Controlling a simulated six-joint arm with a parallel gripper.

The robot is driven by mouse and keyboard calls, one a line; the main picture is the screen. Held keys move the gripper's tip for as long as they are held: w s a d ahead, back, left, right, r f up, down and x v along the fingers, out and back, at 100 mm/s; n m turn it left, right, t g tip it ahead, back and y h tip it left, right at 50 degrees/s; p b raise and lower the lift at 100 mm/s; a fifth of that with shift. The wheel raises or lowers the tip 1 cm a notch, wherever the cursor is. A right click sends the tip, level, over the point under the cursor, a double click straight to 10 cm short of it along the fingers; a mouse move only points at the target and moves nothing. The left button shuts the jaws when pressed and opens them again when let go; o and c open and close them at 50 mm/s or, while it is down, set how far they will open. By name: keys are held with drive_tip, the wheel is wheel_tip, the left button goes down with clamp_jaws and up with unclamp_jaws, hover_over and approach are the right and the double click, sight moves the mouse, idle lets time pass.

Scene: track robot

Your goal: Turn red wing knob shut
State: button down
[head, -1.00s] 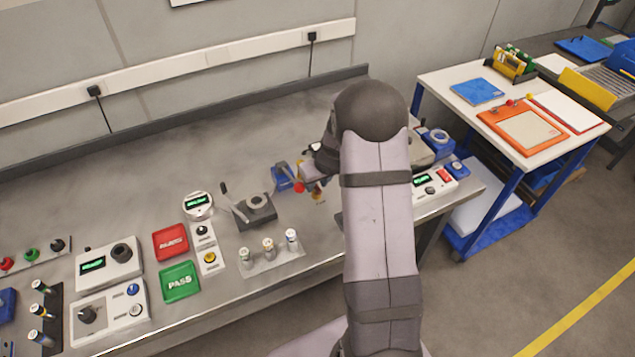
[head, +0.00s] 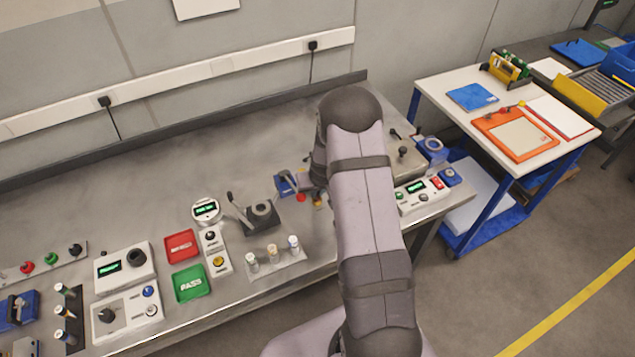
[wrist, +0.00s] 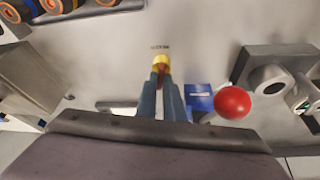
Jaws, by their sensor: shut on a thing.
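In the wrist view my gripper (wrist: 161,78) points at a small yellow round fitting (wrist: 161,61) on the bench. Its two long fingers are closed together on a sliver of red just in front of the yellow, which I take to be the red wing knob (wrist: 161,70). The fingers hide most of the knob, so its angle cannot be told. In the head view the yellow fitting (head: 318,204) shows just below my wrist, and my forearm and wrist cover the fingers.
A red ball (wrist: 232,103) on a blue-bodied device (wrist: 199,98) stands close to the right of my fingers in the wrist view. A grey clamp block with a lever (head: 262,215) is left of it in the head view. Capped cylinders (head: 273,252) stand nearer the front edge.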

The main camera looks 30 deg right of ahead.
drive_tip(key=shift+w+r+m+p, duration=0.15)
drive_tip(key=shift+r+m+p, duration=0.4)
drive_tip(key=shift+p, duration=2.35)
drive_tip(key=shift+f+m+h+p, duration=0.3)
drive_tip(key=shift+h+p, duration=0.1)
drive_tip(key=shift+p, duration=0.75)
drive_tip(key=shift+f, duration=0.2)
drive_tip(key=c, duration=1.9)
unclamp_jaws()
drive_tip(key=shift+o, duration=0.2)
drive_tip(key=v, duration=0.7)
drive_tip(key=shift+s, duration=0.2)
drive_tip(key=shift+r, duration=0.1)
